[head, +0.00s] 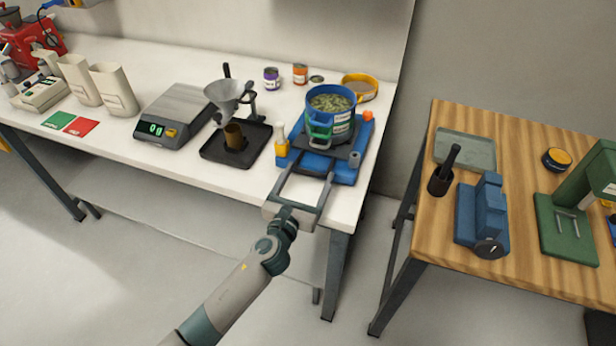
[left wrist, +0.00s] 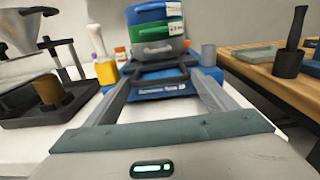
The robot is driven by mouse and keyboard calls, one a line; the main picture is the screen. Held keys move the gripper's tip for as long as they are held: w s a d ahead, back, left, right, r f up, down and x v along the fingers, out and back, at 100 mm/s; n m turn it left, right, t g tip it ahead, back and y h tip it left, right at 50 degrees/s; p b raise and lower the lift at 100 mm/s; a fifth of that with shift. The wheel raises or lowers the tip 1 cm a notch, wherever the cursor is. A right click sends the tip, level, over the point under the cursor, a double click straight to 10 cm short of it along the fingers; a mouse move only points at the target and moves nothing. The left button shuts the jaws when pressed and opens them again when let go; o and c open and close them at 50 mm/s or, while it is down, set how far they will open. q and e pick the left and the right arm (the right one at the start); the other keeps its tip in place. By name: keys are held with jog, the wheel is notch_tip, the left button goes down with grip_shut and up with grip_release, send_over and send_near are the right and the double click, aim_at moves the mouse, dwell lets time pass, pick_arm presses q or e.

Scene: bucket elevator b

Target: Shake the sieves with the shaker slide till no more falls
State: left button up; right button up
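The sieve stack stands on the blue shaker (head: 345,170) at the bench's right end. Its blue top sieve (head: 345,122) holds greenish grains; below it are a green-marked sieve (head: 320,131) and a grey one. In the left wrist view the stack shows blue (left wrist: 150,14), green (left wrist: 150,34) and grey (left wrist: 150,52) from top to bottom. A black slide with a handle (left wrist: 152,77) lies under the stack. My left gripper (head: 309,168) is open, its fingers wide apart, with their tips at the handle. Whether they touch it I cannot tell. My right gripper is out of view.
Left of the shaker, a black tray (head: 215,153) holds a funnel stand (head: 228,95) and a brown cup (head: 234,135). A wooden table (head: 425,235) is at right, across a gap.

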pick_arm(q)
jog(key=c, duration=0.4)
jog(key=shift+w+d, duration=0.1)
jog(key=o, duration=1.2)
